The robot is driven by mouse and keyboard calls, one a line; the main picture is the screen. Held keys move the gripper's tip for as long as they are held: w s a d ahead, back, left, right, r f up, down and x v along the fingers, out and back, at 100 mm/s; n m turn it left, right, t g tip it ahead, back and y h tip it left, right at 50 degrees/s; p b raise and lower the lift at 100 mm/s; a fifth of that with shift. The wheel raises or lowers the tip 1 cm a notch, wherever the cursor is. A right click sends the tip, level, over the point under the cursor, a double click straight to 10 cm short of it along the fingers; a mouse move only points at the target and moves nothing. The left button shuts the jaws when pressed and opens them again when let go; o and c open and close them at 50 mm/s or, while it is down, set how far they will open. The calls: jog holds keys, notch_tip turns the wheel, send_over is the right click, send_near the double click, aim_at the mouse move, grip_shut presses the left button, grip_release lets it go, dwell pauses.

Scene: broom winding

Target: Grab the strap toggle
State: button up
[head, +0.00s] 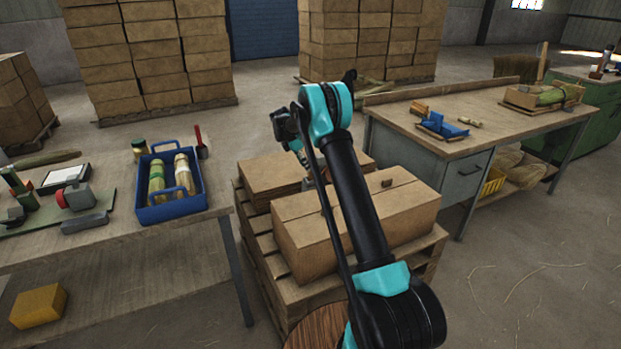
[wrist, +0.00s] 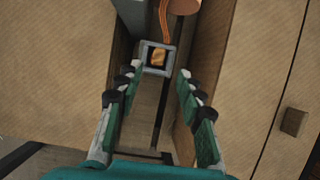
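In the wrist view a small grey square frame with an orange-brown centre (wrist: 157,57) sits just beyond my fingertips, in the gap between two cartons. An orange strap-like strip (wrist: 164,18) runs above it. This looks like the strap toggle, though I cannot be sure. My gripper (wrist: 158,78) is open, with one green-padded finger on each side of the gap and nothing between the pads. In the head view my arm largely hides the gripper, low between the cartons, and the toggle cannot be made out.
A closed carton (head: 335,232) with a small brown block (head: 386,183) on top stands on a pallet (head: 300,290). Flatter cartons (head: 270,180) lie behind it. A workbench with a blue tote (head: 160,212) is at left; another bench (head: 480,115) is at right.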

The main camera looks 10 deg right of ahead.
aim_at(310, 176)
jog(key=shift+w+d+r+x, duration=0.1)
jog(key=shift+d+x, duration=0.05)
jog(key=shift+x, duration=0.85)
jog(key=shift+w+d+r+x, duration=0.1)
jog(key=shift+w+x, duration=0.05)
jog(key=shift+x, duration=0.8)
jog(key=shift+w+d+x, duration=0.1)
jog(key=shift+d+x, duration=0.05)
jog(key=shift+x, duration=0.85)
grip_shut()
